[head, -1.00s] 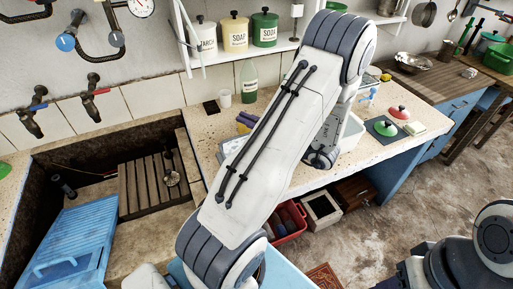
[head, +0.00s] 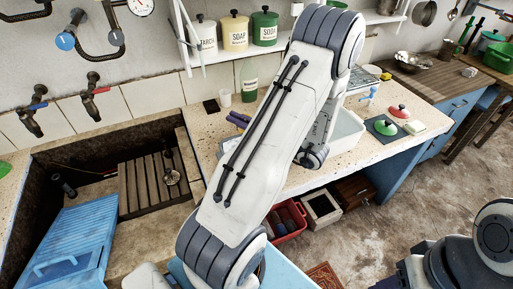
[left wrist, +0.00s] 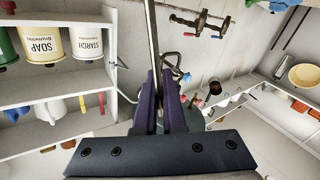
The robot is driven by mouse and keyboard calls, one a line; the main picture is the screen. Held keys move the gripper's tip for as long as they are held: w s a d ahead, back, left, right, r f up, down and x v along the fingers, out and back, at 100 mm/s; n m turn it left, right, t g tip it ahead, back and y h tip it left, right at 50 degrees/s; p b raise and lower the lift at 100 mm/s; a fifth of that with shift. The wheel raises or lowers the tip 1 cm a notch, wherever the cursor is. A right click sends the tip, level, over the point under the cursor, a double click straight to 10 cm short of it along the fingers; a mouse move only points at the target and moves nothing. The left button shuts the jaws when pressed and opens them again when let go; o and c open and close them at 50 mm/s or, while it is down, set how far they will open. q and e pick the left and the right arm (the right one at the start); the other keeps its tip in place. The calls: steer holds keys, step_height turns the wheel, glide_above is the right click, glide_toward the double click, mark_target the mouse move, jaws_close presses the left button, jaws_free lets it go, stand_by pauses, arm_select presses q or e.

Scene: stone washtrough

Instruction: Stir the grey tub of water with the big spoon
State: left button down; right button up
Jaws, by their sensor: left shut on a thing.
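My left gripper (left wrist: 157,100) has dark purple fingers and is shut on a thin metal rod, the handle of the big spoon (left wrist: 152,35). The handle runs out of the top of the left wrist view; the spoon's bowl is not seen. In the head view my left arm covers the middle, and the purple fingers (head: 238,119) show past its left side, over the counter. The light grey tub (head: 347,132) stands on the counter, partly behind my arm; its water is not clearly visible. My right gripper is out of view.
A sunken stone trough with a blue washboard-like lid (head: 72,245) lies left. A shelf with canisters hangs above.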

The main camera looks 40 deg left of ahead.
arm_select(q)
step_height(320, 180, up, 12)
steer(key=s+d+p, duration=0.1)
steer(key=s+p, duration=0.2)
steer(key=p, duration=0.6)
steer(key=shift+p, duration=0.4)
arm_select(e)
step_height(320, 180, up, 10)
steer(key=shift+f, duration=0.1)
